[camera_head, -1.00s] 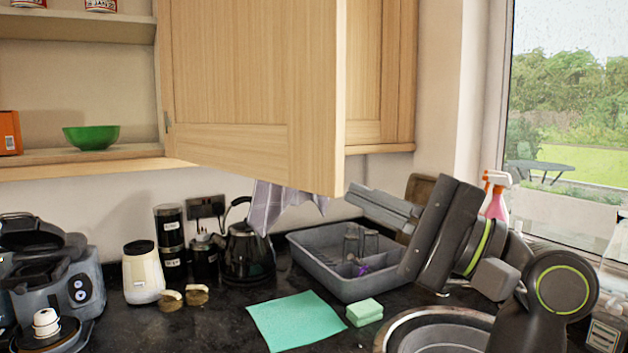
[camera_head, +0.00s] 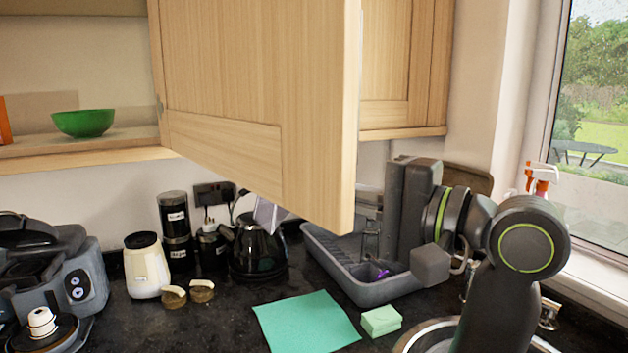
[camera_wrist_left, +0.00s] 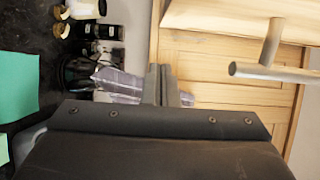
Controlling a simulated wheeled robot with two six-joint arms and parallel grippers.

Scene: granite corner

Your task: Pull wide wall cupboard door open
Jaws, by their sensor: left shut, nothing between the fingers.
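The wide wall cupboard door (camera_head: 235,95) stands partly open. It is hinged on its left, and its free edge swings out towards me. A metal bar handle (camera_wrist_left: 262,72) stands off pale wood at the upper right of that view, apart from the fingers. I cannot tell which door it belongs to. My right gripper is not in view.
A grey dish rack (camera_head: 350,278) lies below my left gripper, with a green cloth (camera_head: 305,322) and sponge (camera_head: 381,320) nearer me. A black kettle (camera_head: 258,250) stands below the door. Open shelving at left holds a green bowl (camera_head: 84,122). A window is at right.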

